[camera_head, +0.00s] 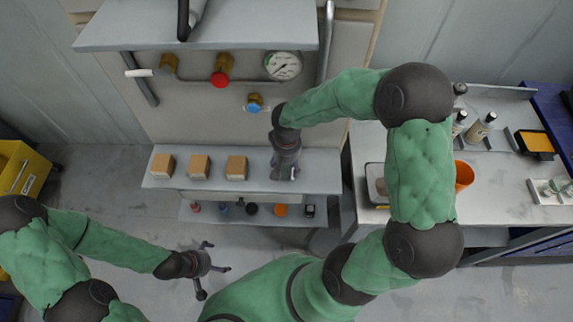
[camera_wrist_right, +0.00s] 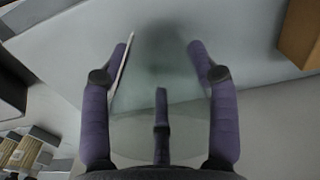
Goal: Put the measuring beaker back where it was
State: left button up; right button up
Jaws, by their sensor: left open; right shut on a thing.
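My right gripper (camera_head: 284,172) points down at the right end of the narrow shelf (camera_head: 315,180). In the right wrist view my right gripper's fingers (camera_wrist_right: 160,75) are shut around the clear measuring beaker (camera_wrist_right: 158,45), which is see-through with a thin pale line along one side. The pale shelf surface shows behind it. Whether the beaker touches the shelf I cannot tell. In the head view the beaker is mostly hidden by the gripper. My left gripper (camera_head: 213,257) is open and empty, low on the left over the floor.
Several wooden blocks (camera_head: 199,167) stand left of my right gripper on the shelf. Valves, including a red knob (camera_head: 220,79), and a gauge (camera_head: 284,66) are on the panel behind. A table (camera_head: 505,200) at right holds an orange cup (camera_head: 464,175) and bottles (camera_head: 480,128).

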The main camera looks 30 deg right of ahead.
jog(key=shift+f, duration=0.15)
jog(key=o, duration=1.1)
jog(key=shift+o, duration=0.2)
jog(key=shift+r, duration=0.3)
notch_tip(320, 180, up, 12)
jog(key=p, duration=0.2)
jog(key=shift+f, duration=0.15)
